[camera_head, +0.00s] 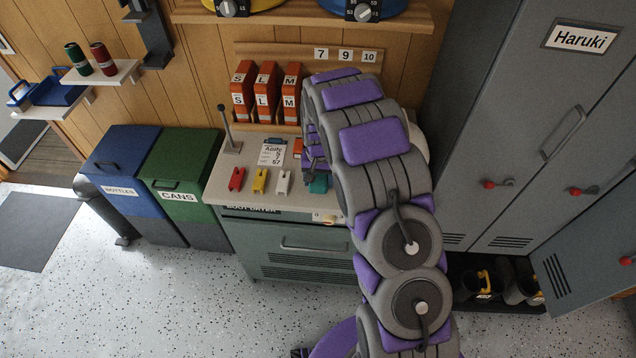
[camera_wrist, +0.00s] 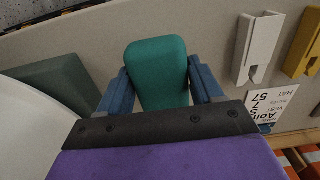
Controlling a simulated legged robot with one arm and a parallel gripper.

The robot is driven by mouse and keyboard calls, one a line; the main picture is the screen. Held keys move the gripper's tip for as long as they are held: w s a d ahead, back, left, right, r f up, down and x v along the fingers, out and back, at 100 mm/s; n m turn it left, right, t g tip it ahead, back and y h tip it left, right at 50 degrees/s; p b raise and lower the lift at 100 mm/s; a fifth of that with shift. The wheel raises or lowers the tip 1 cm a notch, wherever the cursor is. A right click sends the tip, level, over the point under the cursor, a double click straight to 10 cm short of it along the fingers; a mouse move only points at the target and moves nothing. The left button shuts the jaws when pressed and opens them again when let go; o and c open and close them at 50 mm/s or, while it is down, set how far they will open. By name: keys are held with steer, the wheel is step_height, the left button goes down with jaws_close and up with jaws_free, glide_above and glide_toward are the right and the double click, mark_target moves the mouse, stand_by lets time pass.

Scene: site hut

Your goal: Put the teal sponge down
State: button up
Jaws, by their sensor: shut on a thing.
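The teal sponge (camera_wrist: 155,72) is between the two blue fingers of my gripper (camera_wrist: 159,82) in the wrist view, and the fingers are shut on its sides. In the head view a small part of the sponge (camera_head: 319,184) shows over the right part of the worktop (camera_head: 256,196), right of the white clip. My arm hides most of my gripper there. I cannot tell whether the sponge touches the worktop.
A red clip (camera_head: 237,179), a yellow clip (camera_head: 259,181) and a white clip (camera_head: 283,183) lie in a row on the worktop. A notice (camera_head: 272,152) lies behind them. Orange binders (camera_head: 267,92) stand at the back. A dark green block (camera_wrist: 52,82) lies left of the sponge.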

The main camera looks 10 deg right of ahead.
steer(key=shift+d+f, duration=0.2)
steer(key=shift+f, duration=0.35)
steer(key=shift+d+f, duration=0.15)
steer(key=shift+f, duration=0.35)
steer(key=shift+r, duration=0.1)
steer(key=o, duration=0.9)
steer(key=shift+a, duration=0.35)
steer(key=shift+o, duration=0.6)
steer(key=shift+d, duration=0.1)
steer(key=shift+d, duration=0.1)
